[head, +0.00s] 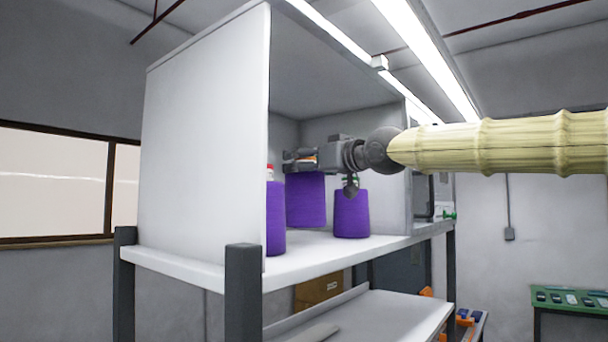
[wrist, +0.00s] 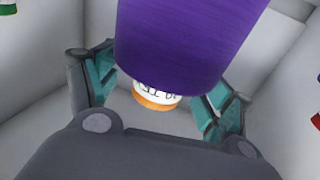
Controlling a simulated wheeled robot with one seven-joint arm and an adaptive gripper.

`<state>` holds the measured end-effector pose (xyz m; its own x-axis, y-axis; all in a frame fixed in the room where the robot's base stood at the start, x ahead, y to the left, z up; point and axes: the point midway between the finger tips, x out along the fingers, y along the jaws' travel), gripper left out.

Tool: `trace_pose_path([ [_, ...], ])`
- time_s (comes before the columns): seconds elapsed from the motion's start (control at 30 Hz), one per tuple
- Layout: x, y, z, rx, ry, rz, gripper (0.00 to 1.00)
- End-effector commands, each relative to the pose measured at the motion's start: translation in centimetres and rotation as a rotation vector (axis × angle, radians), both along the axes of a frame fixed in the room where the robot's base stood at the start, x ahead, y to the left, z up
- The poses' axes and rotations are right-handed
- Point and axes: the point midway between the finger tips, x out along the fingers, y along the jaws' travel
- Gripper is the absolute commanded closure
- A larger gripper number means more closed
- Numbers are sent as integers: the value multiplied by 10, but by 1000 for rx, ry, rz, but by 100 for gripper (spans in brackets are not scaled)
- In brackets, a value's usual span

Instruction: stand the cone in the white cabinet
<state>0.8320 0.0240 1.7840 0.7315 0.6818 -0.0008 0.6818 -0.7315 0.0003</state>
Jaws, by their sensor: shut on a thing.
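The white cabinet (head: 205,135) stands on a bench with its open side towards the right of the head view. My gripper (head: 301,160) is inside it, shut on the top of a purple cone (head: 306,200). In the wrist view the held cone (wrist: 185,45) fills the top middle, and its white and orange tip (wrist: 155,97) sits between the teal finger pads. The cone hangs about upright below the gripper in the head view. I cannot tell whether its base touches the cabinet floor.
Another purple cone (head: 276,218) with a red tip stands to the left, partly behind the cabinet's side wall. A third purple cone (head: 351,215) stands to the right, below my wrist. White floor shows between them. A lower shelf (head: 370,318) is under the bench.

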Motion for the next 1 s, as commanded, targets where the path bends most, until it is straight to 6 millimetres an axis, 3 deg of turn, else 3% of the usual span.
trace_pose_path([
  [0.17,10,6,2,1,-1,0,69],
  [0.53,10,6,-32,0,-1,0,69],
  [0.97,11,6,-38,1,-1,0,69],
  [1.0,11,6,-39,1,-1,0,18],
])
